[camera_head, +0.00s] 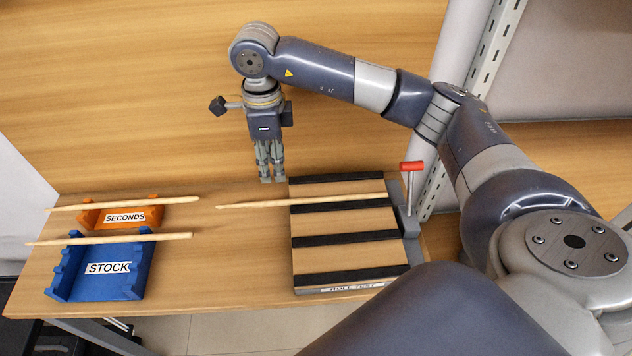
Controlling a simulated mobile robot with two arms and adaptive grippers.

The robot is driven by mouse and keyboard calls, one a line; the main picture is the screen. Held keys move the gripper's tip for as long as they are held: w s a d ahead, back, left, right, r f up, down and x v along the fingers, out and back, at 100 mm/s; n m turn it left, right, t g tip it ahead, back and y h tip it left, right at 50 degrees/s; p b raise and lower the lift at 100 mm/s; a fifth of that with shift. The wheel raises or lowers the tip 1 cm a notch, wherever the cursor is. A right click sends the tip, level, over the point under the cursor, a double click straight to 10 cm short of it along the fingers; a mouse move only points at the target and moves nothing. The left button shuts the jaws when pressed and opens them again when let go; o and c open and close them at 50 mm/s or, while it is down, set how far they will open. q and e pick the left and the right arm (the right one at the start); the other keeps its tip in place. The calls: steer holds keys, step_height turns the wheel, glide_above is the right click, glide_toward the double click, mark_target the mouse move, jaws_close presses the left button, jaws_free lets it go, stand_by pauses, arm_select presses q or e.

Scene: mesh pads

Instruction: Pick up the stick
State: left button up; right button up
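Three pale wooden sticks are in view. One stick (250,204) lies across the black-striped roll test board and sticks out past its left edge. Another stick (120,239) rests on the blue STOCK rack, and a third stick (165,201) rests on the orange SECONDS rack. My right gripper (272,181) points down behind the board's stick, near the board's back left corner. Its fingers are close together, with no stick between them. It appears apart from every stick. My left gripper is out of view.
The roll test board (345,224) stands at the right of the wooden table, with a red-handled lever (411,167) at its right side. The blue STOCK rack (130,284) and orange SECONDS rack (155,214) stand at the left. Bare table lies between racks and board.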

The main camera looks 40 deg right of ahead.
steer(key=p, duration=0.1)
glide_above(276, 201)
step_height(276, 201, down, 5)
steer(key=shift+d+r, duration=0.1)
steer(key=shift+d, duration=0.05)
steer(key=shift+w+f, duration=0.1)
steer(key=shift+f, duration=0.25)
steer(key=f+p, duration=0.2)
steer(key=f, duration=0.2)
steer(key=shift+a+f, duration=0.15)
steer(key=shift+a, duration=0.05)
steer(key=shift+f, duration=0.45)
jaws_close()
